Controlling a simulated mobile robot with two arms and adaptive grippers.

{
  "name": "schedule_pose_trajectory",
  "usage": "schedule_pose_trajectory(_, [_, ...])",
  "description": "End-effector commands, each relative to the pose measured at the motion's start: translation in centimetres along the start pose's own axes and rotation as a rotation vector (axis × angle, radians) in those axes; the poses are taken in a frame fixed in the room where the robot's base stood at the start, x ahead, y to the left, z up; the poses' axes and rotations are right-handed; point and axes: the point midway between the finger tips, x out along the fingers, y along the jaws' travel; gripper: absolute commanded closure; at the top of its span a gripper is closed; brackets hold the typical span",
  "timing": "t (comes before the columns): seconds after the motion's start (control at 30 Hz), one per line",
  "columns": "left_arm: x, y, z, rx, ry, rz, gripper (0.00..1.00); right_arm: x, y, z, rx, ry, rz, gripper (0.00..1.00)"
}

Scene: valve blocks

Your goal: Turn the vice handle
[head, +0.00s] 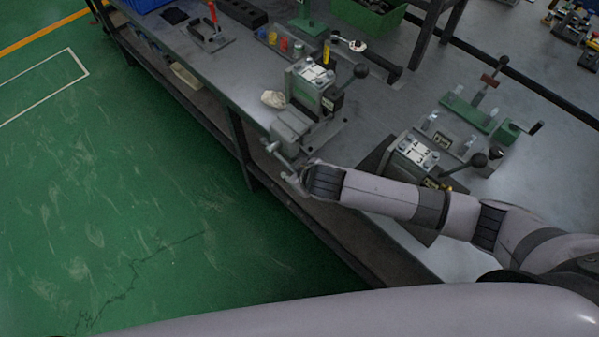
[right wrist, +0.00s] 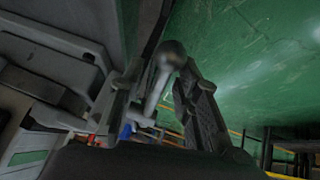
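The grey vice (head: 293,128) sits at the table's near edge in the head view. Its handle bar (head: 279,156) hangs over the edge, above the green floor. My right gripper (head: 294,173) is at the lower end of that handle, partly hidden by its own wrist. In the right wrist view the handle (right wrist: 156,88), a bar with a round knob, lies between the two fingers of my right gripper (right wrist: 160,88). The fingers are apart, with a visible gap on the right side of the bar. Contact on the left side is unclear. My left gripper is not in view.
A second valve block (head: 412,155) stands beside my right forearm. A green fixture (head: 478,112), a green bin (head: 368,16) and tools share the metal table (head: 215,75). The green floor (head: 130,190) left of the table is clear.

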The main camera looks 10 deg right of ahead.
Motion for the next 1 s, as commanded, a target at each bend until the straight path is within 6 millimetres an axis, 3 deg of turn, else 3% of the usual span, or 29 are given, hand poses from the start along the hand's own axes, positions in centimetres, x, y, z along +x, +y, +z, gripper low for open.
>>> schedule_pose_trajectory(0.17, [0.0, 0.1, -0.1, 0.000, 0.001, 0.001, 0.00, -2.2, 0.0, 0.0, 0.000, 0.001, -0.001, 0.69])
schedule_pose_trajectory(0.4, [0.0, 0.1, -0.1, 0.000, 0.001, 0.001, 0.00, -7.3, 0.0, 0.0, 0.000, 0.002, -0.001, 0.69])
schedule_pose_trajectory(0.6, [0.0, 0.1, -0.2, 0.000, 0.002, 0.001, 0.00, -10.6, 0.1, 0.0, 0.001, 0.001, 0.000, 0.69])
schedule_pose_trajectory(1.0, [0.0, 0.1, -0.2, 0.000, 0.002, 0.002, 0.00, -11.8, 0.1, 0.0, 0.001, 0.000, 0.001, 0.69])
